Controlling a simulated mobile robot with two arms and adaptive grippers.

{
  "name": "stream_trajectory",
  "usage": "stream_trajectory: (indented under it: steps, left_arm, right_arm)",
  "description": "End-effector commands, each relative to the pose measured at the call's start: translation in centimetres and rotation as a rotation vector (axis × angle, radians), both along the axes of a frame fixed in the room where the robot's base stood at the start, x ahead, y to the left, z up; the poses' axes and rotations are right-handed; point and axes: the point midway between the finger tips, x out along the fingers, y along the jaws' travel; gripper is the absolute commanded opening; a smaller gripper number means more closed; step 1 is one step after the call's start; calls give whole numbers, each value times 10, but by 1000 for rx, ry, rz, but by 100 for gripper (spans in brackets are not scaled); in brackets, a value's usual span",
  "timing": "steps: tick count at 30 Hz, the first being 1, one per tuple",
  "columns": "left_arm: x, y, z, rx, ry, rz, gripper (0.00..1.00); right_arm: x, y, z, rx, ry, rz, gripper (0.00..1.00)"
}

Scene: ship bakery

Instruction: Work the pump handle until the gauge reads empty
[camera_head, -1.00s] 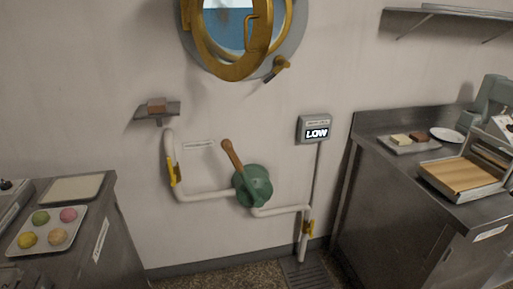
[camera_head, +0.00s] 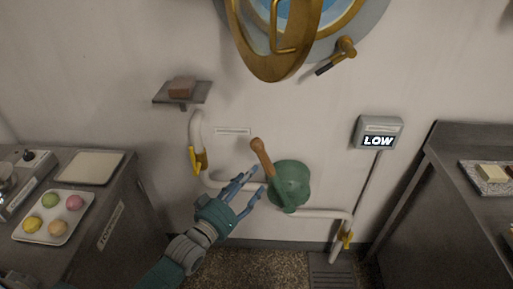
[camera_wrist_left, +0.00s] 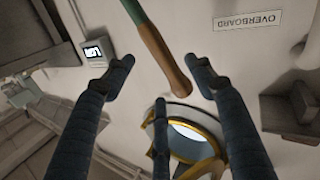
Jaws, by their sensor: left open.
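The green pump (camera_head: 290,184) is on the wall, with its wooden-gripped handle (camera_head: 262,155) tilted up to the left. The gauge (camera_head: 378,134) on the wall to the right reads LOW. My left gripper (camera_head: 248,188) is open, to the left of the pump and below the handle's grip in the head view. In the left wrist view the handle (camera_wrist_left: 165,55) comes down from the top between the open fingers (camera_wrist_left: 158,80), apart from them as far as I can tell. The gauge also shows in the left wrist view (camera_wrist_left: 95,52). My right gripper is not in view.
White pipes with yellow valve levers (camera_head: 197,160) run along the wall. A shelf (camera_head: 182,97) with a brown block and a brass porthole (camera_head: 276,45) are above. Steel counters stand left (camera_head: 125,195) and right (camera_head: 460,215). A floor grate (camera_head: 330,270) lies below.

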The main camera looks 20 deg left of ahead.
Motion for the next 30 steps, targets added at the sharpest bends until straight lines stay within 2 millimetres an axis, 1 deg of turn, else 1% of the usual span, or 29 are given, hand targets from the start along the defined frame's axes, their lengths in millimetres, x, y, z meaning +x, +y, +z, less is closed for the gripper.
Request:
stream_trajectory:
  steps: [1, 5, 9, 11, 14, 18, 21, 24, 30]
  left_arm:
    - [2, -1, 5, -4, -8, -3, 55]
    - [15, -4, 7, -6, -11, -2, 55]
    - [41, -9, 7, -6, -11, -1, 55]
    - [53, -12, 8, -5, -11, -1, 55]
    - [71, -16, 7, -5, -10, -2, 55]
    - [91, -20, 6, -4, -10, -2, 55]
    - [100, -23, 5, -4, -9, -2, 55]
    - [104, -24, 4, -4, -9, -2, 55]
    - [105, -24, 4, -4, -7, -2, 55]
  right_arm:
    - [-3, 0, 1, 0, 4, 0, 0]
    - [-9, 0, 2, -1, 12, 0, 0]
    - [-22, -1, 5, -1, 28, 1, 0]
    - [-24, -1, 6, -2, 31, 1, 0]
    - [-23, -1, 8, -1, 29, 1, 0]
    - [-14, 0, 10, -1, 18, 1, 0]
    - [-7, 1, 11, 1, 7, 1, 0]
    - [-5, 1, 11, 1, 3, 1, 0]
    - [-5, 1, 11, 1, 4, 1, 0]
